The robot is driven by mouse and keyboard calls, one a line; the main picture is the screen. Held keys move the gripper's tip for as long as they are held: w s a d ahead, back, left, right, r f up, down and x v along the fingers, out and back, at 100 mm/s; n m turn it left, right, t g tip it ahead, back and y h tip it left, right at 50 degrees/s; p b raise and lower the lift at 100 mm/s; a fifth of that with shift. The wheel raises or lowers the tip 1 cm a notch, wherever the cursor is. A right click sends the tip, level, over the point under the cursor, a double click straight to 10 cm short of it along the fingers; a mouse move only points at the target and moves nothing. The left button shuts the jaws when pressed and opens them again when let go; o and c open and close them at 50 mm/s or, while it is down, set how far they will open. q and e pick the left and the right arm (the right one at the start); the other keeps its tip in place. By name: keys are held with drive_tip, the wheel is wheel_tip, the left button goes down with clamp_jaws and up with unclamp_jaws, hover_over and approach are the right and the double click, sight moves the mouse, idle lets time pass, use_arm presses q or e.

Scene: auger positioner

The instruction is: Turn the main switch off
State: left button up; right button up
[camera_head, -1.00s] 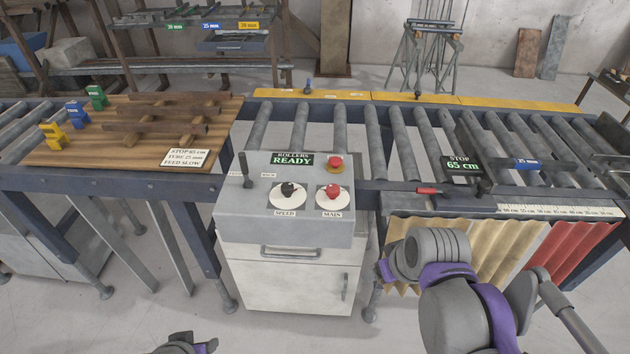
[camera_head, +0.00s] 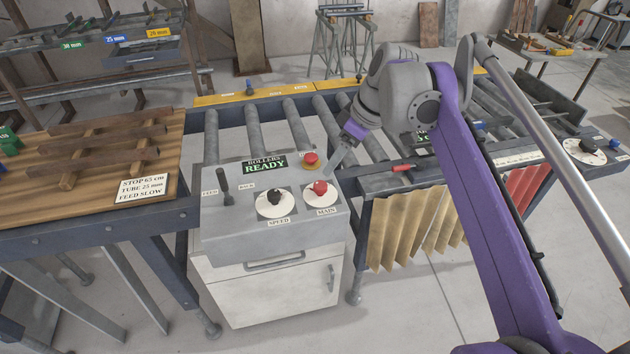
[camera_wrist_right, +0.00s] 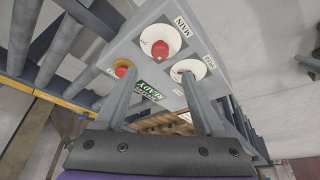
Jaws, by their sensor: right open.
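The main switch (camera_head: 320,188) is a red knob on a white dial labelled MAIN, at the right of the grey control box (camera_head: 240,225). In the right wrist view the main switch (camera_wrist_right: 160,50) lies just beyond the fingertips, toward the top of the picture. My right gripper (camera_head: 335,164) is beside the box's right edge, close to the knob and pointing down at it. The right wrist view shows the right gripper (camera_wrist_right: 158,76) open, with nothing between its fingers. Touching cannot be told. My left gripper is out of view.
Left of MAIN is the black SPEED knob (camera_head: 275,196). Behind MAIN is a red button (camera_head: 311,158) on a yellow base, beside the ROLLERS READY display (camera_head: 265,165). A lever (camera_head: 223,182) stands at the left. The roller conveyor (camera_head: 300,115) runs behind the box.

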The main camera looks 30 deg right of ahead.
sight(321, 185)
drive_tip(key=x, duration=1)
drive_tip(key=shift+b, duration=0.3)
clamp_jaws()
